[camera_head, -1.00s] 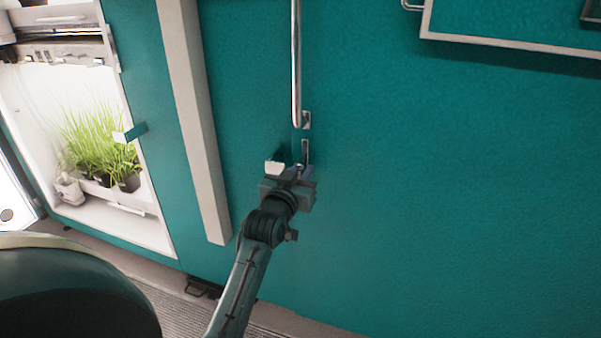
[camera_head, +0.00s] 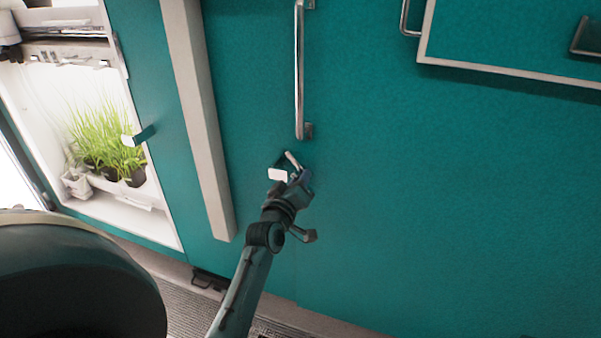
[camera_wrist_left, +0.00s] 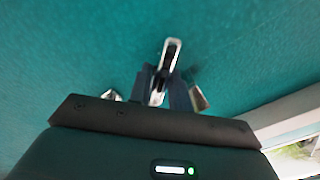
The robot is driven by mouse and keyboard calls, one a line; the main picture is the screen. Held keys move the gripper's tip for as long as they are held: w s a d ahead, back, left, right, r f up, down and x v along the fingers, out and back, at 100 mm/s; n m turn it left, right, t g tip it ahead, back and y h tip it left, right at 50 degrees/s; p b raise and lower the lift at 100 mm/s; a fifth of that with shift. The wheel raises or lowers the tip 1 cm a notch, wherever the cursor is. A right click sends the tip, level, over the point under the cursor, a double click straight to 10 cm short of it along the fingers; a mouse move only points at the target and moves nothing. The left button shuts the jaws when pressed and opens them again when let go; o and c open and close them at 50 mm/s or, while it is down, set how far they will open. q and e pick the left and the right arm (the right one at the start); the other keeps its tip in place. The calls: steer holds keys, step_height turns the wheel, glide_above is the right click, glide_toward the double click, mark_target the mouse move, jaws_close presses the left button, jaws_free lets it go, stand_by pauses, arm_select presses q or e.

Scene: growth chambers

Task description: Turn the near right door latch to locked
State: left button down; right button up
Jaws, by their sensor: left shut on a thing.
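The door latch (camera_head: 292,158) is a small pale metal lever on the teal door, just below the long vertical door handle. It leans with its upper end to the left. My left gripper (camera_head: 290,176) is at the latch and hides its lower part. In the left wrist view the latch (camera_wrist_left: 172,50) stands between the dark fingers of the left gripper (camera_wrist_left: 166,92), which are shut on it. My right gripper is not in view.
The long metal handle (camera_head: 299,80) rises directly above the latch. A pale vertical post (camera_head: 200,130) stands to the left, beside an open lit chamber with potted grass (camera_head: 105,140). A framed panel (camera_head: 510,40) is at upper right. The door surface right of the gripper is clear.

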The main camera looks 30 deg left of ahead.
arm_select(q)
steer(key=n, duration=0.1)
steer(key=n+p, duration=0.1)
steer(key=shift+a+r+n, duration=0.15)
steer(key=shift+n, duration=0.25)
steer(key=n+p, duration=0.1)
steer(key=n, duration=0.1)
steer(key=shift+n, duration=0.4)
steer(key=shift+a+f+n, duration=0.1)
steer(key=shift+f+n, duration=0.1)
steer(key=shift+n, duration=0.85)
steer(key=shift+f+n, duration=0.2)
steer(key=shift+n, duration=0.85)
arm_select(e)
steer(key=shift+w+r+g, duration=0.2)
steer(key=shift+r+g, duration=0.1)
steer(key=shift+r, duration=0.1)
arm_select(q)
steer(key=c, duration=1.3)
jaws_free()
steer(key=shift+f, duration=0.1)
steer(key=shift+s+f, duration=0.1)
